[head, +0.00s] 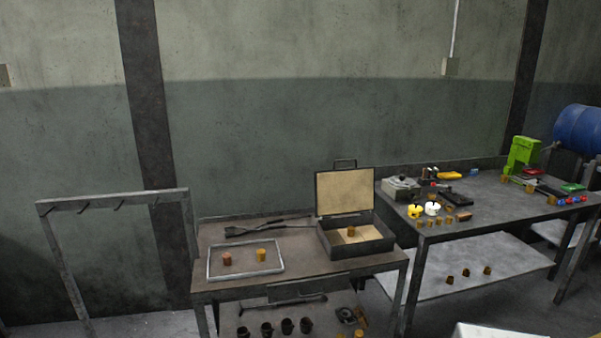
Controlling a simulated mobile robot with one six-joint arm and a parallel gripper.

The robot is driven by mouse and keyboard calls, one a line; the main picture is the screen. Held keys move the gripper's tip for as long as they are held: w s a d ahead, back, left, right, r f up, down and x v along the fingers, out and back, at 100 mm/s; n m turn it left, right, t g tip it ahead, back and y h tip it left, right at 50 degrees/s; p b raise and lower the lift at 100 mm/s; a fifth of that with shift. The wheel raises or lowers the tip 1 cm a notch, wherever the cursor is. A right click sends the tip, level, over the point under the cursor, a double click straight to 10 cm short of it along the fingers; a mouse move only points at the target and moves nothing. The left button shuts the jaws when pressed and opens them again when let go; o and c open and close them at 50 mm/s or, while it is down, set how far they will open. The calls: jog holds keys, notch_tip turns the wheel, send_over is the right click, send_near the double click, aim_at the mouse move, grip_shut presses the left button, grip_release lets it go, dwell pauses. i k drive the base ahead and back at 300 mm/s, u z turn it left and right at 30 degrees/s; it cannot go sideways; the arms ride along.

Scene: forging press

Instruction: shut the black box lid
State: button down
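The black box (358,248) stands on the right part of the near workbench. Its lid (344,192) is up, about upright, with a pale tan inner face and a dark handle (345,162) on its top edge. A small orange-brown cup-like piece (351,231) is inside the box, on its pale floor. My gripper is not in view, and nothing touches the lid.
On the same bench (300,284) a grey frame tray (246,277) holds two small pieces, with dark tongs (262,229) behind it. A cluttered bench (470,230) adjoins at right. A metal rack (115,203) stands at left. Dark cups sit on the lower shelf.

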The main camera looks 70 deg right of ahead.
aim_at(351, 190)
jog(key=u, duration=0.75)
jog(key=k, duration=2.7)
jog(key=z, duration=0.45)
